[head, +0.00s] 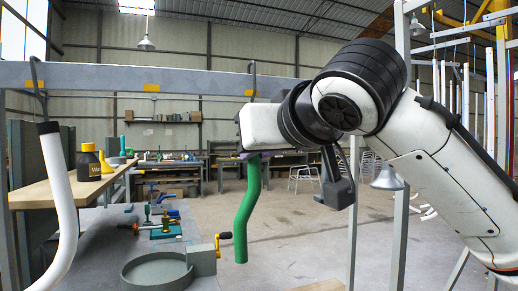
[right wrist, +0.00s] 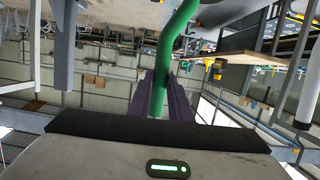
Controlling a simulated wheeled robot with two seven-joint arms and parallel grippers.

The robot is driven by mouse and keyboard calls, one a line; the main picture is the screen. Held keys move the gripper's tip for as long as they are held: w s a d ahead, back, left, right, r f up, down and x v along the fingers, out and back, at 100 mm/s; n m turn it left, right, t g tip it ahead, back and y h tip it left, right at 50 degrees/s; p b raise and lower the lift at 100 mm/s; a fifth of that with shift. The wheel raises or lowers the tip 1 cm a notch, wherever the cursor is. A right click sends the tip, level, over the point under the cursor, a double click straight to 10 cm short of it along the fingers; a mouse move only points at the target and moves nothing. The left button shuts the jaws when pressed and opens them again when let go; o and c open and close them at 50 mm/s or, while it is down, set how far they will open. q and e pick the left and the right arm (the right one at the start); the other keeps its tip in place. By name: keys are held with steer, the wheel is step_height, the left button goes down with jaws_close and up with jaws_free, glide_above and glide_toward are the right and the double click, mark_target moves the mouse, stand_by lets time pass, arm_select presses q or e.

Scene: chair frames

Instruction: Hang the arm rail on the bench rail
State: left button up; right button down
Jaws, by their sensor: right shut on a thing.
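The green arm rail (head: 246,205) hangs down, bent, from my right gripper (head: 254,154). In the right wrist view the green tube (right wrist: 178,35) lies between the two purple fingers (right wrist: 162,98), which are shut on it. The grey bench rail (head: 200,82) runs across the head view. A dark hook (head: 252,72) rises above the tube and curves at the bench rail's top, near a yellow mark (head: 250,93). My right wrist hides the part between hook and tube. I cannot tell whether the hook bears on the rail. My left gripper is not in view.
A white tube (head: 66,215) hangs by a dark hook from the bench rail at the left. A grey bench with a round tray (head: 158,270) and a crank is below.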

steer(key=shift+f+b, duration=0.55)
steer(key=shift+f, duration=0.25)
steer(key=c, duration=1.5)
jaws_free()
steer(key=shift+c, duration=0.2)
steer(key=b+v, duration=0.1)
steer(key=v, duration=0.7)
